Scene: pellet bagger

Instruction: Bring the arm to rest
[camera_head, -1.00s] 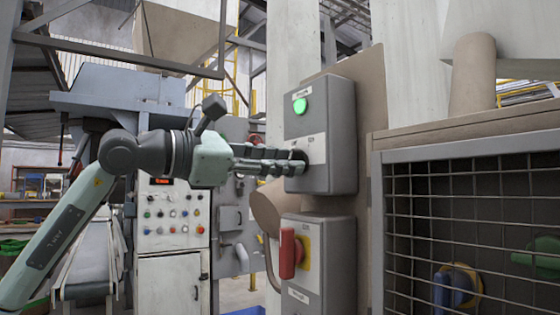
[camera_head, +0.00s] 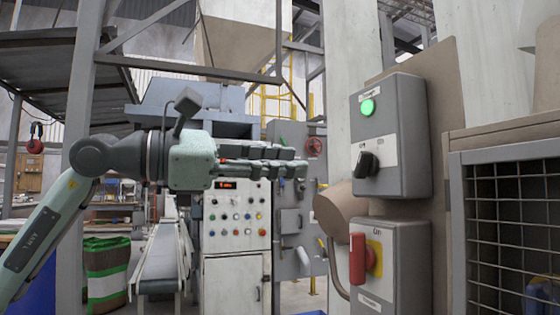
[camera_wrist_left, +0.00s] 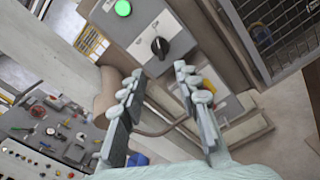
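My left arm comes in from the left in the head view. Its gripper (camera_head: 298,164) points right and is empty, with a gap to the left of the upper grey switch box (camera_head: 411,135). In the left wrist view its two fingers (camera_wrist_left: 158,72) stand apart with nothing between them. The box has a lit green lamp (camera_head: 367,107) and a black rotary knob (camera_head: 367,164). Both the lamp (camera_wrist_left: 123,8) and the knob (camera_wrist_left: 159,46) also show in the left wrist view, beyond the fingertips. My right gripper is not in view.
A lower box (camera_head: 405,265) carries a red handle (camera_head: 358,258) on a yellow plate. A wire-mesh cage (camera_head: 510,205) stands at right. Behind my gripper are a white button panel (camera_head: 236,222) and a conveyor (camera_head: 162,258). A steel post (camera_head: 83,115) rises at left.

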